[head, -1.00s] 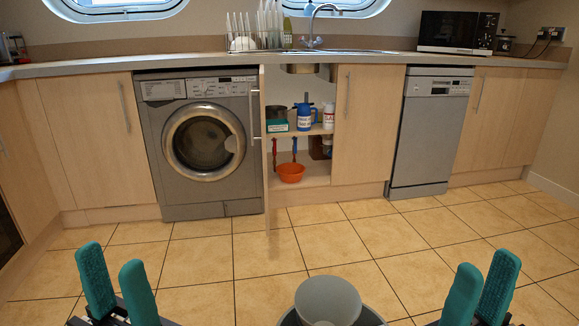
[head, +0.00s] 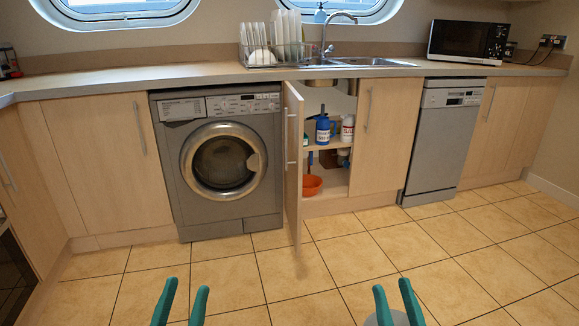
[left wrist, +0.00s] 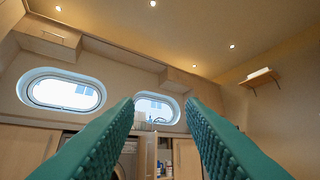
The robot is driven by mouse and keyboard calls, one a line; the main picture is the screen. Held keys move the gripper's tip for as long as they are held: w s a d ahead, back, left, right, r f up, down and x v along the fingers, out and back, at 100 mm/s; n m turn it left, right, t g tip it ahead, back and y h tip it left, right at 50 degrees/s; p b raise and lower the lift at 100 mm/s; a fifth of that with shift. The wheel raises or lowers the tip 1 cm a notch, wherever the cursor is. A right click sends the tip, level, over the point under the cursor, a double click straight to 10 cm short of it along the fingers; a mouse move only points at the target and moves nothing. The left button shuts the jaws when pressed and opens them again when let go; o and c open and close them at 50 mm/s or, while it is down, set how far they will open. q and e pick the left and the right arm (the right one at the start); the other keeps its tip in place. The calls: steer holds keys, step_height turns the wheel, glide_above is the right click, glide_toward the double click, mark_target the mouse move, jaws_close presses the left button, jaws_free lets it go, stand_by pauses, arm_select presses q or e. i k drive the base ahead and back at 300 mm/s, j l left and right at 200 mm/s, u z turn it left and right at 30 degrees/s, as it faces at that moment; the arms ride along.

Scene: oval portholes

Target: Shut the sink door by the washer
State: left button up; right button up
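The sink door (head: 294,165) is a pale wood cabinet door just right of the grey washer (head: 220,162). It stands open, swung out toward me and seen nearly edge-on, with a bar handle (head: 289,134) on its left face. The open sink cabinet behind it holds a blue bottle (head: 323,129), a white bottle (head: 347,128) and an orange bowl (head: 312,185). My left gripper (head: 184,286) is open and empty at the bottom of the head view, well short of the door. Its spread fingers also show in the left wrist view (left wrist: 160,105). My right gripper (head: 393,288) is open and empty, lower right of the door.
The tiled floor (head: 340,250) between me and the cabinets is clear. A grey dishwasher (head: 443,140) and a closed cabinet door (head: 384,135) are to the right. The worktop (head: 180,79) carries a dish rack (head: 272,52) and a microwave (head: 467,42).

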mark_target(293, 103)
steer(key=i+j+z, duration=0.1)
steer(key=z, duration=0.35)
steer(key=i+j+z, duration=0.2)
steer(key=z, duration=0.25)
steer(key=i+j+z, duration=0.1)
steer(key=z, duration=0.35)
